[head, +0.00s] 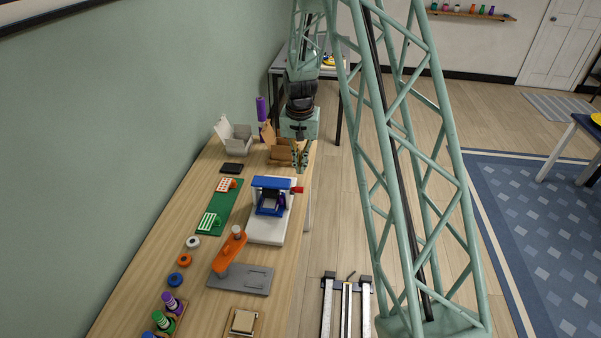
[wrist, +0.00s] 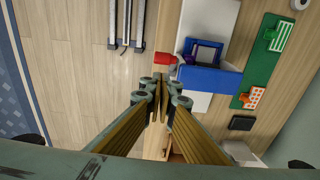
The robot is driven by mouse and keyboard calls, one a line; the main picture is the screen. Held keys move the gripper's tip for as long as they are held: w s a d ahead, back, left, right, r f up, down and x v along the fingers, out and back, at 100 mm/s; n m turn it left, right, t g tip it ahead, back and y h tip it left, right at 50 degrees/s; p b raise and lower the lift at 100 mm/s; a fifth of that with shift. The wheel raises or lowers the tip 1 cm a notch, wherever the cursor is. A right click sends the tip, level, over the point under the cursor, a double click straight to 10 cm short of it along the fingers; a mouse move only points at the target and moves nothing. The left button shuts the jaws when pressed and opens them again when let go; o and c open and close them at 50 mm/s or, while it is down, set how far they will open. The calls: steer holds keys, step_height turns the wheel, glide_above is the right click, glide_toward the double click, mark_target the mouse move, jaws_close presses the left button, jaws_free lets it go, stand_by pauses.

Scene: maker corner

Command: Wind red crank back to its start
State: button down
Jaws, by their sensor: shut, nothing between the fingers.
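The red crank (head: 297,190) sticks out from the right side of a blue press-like device (head: 271,184) on a white base (head: 268,226), near the table's right edge. In the wrist view the red crank (wrist: 166,58) shows just beyond my fingertips, next to the blue frame (wrist: 208,77). My gripper (head: 300,168) hangs behind the device in the head view, pointing down. In the wrist view my gripper (wrist: 160,88) has its fingers together, with nothing between them. The fingertips look apart from the crank.
An orange lever tool (head: 230,249) on a grey plate stands in front of the device. A green board (head: 221,207) lies to its left. Open cardboard boxes (head: 280,148) and a purple cylinder (head: 262,116) stand behind.

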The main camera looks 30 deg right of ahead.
step_height(320, 180, up, 7)
steer(key=s, duration=0.1)
steer(key=shift+a, duration=0.3)
steer(key=c, duration=3.5)
jaws_free()
